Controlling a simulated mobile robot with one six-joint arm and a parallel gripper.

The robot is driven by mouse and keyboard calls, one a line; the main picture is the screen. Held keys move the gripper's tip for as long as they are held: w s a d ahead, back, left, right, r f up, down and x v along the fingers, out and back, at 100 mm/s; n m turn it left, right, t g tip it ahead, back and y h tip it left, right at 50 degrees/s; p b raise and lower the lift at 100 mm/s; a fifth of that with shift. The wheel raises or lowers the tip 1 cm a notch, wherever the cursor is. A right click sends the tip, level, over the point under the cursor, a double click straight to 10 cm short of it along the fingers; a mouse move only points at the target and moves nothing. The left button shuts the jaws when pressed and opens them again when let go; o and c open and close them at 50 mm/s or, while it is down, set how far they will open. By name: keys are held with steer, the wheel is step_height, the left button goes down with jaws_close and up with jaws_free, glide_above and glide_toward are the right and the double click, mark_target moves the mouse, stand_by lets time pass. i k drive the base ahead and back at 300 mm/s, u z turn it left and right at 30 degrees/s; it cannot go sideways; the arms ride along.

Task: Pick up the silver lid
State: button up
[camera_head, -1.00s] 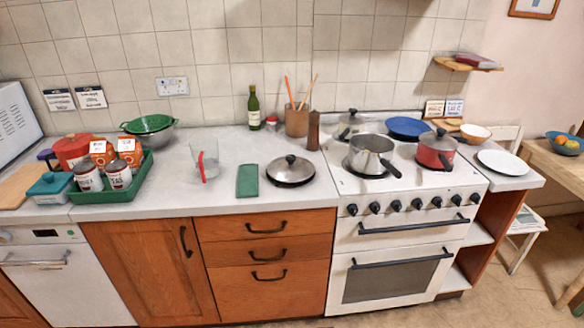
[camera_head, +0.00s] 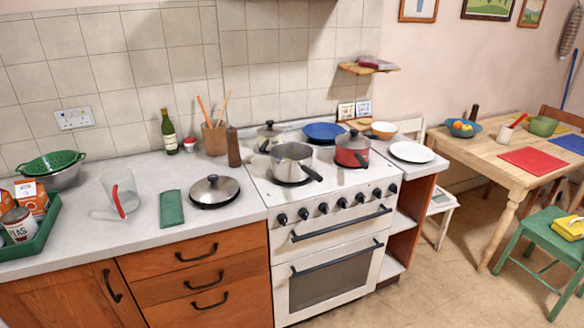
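The silver lid (camera_head: 214,190) has a black knob on top and a dark rim. It lies flat on the light worktop (camera_head: 150,231), left of the stove and right of a folded green cloth (camera_head: 172,209). Nothing covers it. A second lid with a dark knob sits on a pot (camera_head: 270,136) at the back left of the stove. My gripper is not in view.
An open steel pot (camera_head: 291,162) and a lidded red pot (camera_head: 352,150) stand on the white stove (camera_head: 327,212). A clear jug (camera_head: 119,193) stands left of the cloth. A green bottle (camera_head: 169,132) and a utensil pot (camera_head: 214,138) stand behind. Floor in front is clear.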

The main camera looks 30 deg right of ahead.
mark_target(214, 189)
steer(key=u, duration=0.45)
steer(key=k, duration=1.35)
steer(key=u, duration=0.95)
steer(key=i, duration=1.7)
steer(key=z, duration=0.3)
